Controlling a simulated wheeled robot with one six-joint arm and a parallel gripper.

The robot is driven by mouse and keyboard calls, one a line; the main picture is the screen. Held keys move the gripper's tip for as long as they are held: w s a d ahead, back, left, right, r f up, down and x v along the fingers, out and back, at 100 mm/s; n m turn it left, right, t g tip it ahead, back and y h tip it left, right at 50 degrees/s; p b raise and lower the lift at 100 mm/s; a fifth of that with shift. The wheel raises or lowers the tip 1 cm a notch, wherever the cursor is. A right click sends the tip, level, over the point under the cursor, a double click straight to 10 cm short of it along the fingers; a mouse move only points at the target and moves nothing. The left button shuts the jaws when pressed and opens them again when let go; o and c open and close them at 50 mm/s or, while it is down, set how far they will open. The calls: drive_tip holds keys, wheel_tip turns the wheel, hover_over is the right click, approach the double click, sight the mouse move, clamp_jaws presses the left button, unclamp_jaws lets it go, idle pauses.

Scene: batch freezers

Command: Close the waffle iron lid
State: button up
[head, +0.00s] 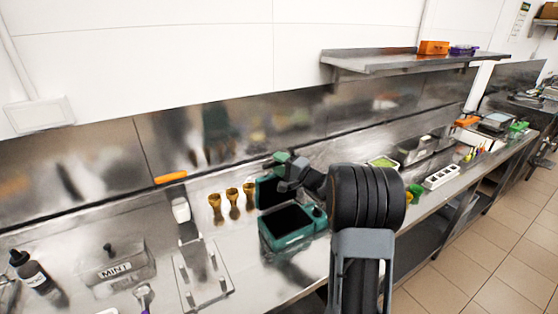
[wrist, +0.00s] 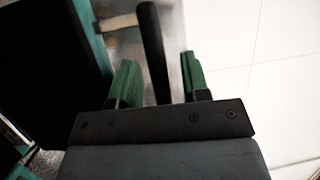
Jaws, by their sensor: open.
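The waffle iron (head: 288,241) stands on the steel counter, a teal box with a dark cooking plate facing up. Its lid (head: 267,192) is open and raised roughly upright at the back; its dark plate with a teal edge also shows at the left of the wrist view (wrist: 50,62). My gripper (head: 277,160) is at the top of the lid. In the wrist view my gripper (wrist: 158,72) is open, with its green fingers on either side of a black bar-like handle (wrist: 151,40). Gaps show between handle and fingers; I cannot tell whether they touch.
Several brown cones (head: 233,203) stand left of the waffle iron. A clear rack (head: 203,277), a bin marked MINT (head: 118,268) and a dark bottle (head: 34,272) are further left. A white socket strip (head: 441,177) lies right. A steel shelf (head: 400,63) hangs above.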

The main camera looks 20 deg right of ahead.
drive_tip(key=shift+w+a, duration=0.1)
drive_tip(key=shift+w, duration=0.05)
drive_tip(key=shift+c, duration=0.2)
clamp_jaws()
idle(0.4)
